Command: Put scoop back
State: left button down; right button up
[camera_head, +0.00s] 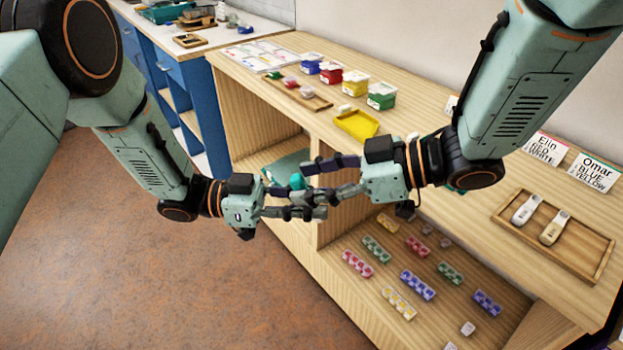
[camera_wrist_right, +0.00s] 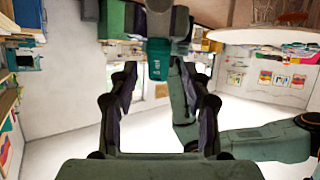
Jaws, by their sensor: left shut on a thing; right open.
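A teal scoop (camera_head: 297,181) is in front of the shelf unit, between my two grippers. It also shows in the right wrist view (camera_wrist_right: 159,62) between the spread fingers of my right gripper. My left gripper (camera_head: 312,205) is shut on the scoop; the fingers of both grippers overlap in the head view and partly hide it. My right gripper (camera_head: 312,183) is open around the scoop; I cannot tell whether its fingers touch it. A wooden tray (camera_head: 318,104) on the counter holds small green, red and pale pieces.
On the counter are blue, red, yellow and green boxes (camera_head: 381,96), a yellow tray (camera_head: 357,124) and name cards (camera_head: 591,172). A wooden tray (camera_head: 567,262) at right holds two pale tools. Several bead strips (camera_head: 418,285) lie on the lower shelf. The floor at left is clear.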

jog(key=shift+a, duration=0.2)
jog(key=shift+c, duration=0.2)
grip_shut()
pick_arm(q)
jog(key=c, duration=1.1)
grip_release()
